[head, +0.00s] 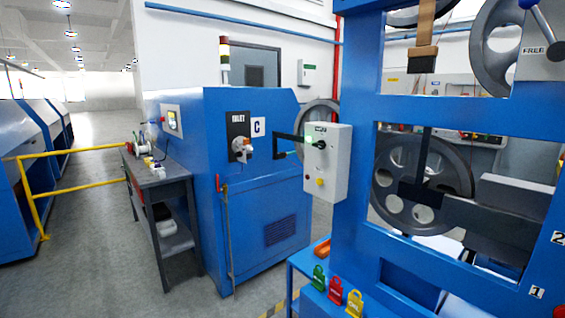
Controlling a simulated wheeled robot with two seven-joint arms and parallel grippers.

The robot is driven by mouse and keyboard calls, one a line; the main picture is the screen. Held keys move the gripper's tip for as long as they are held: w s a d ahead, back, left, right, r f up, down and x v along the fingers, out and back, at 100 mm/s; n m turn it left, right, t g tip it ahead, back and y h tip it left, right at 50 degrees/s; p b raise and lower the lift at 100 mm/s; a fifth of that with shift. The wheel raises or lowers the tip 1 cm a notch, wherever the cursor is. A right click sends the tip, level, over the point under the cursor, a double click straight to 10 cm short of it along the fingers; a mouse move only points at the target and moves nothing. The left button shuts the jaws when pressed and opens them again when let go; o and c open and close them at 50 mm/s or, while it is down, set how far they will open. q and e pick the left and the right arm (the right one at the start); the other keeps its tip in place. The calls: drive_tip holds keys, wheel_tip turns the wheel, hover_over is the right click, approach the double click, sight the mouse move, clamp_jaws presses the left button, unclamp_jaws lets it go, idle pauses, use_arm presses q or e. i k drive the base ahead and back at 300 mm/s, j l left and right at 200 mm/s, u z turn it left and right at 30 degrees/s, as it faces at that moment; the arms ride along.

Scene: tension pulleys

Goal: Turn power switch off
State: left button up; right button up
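A white control box (327,165) hangs on a black bracket in the middle of the head view, beside the blue machine frame. Its front has a dark rotary switch (321,145), a lit green lamp (310,140) and a yellow button (319,182). The switch may be the power switch; its label and exact position are too small to read. Neither of my grippers is in view.
A blue cabinet (264,200) with an inlet valve (241,149) stands behind the box. A grey workbench (172,175) and yellow railing (95,187) are at left. Open floor (105,250) lies at left.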

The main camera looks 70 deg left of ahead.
sight(320, 144)
drive_tip(key=u, duration=2)
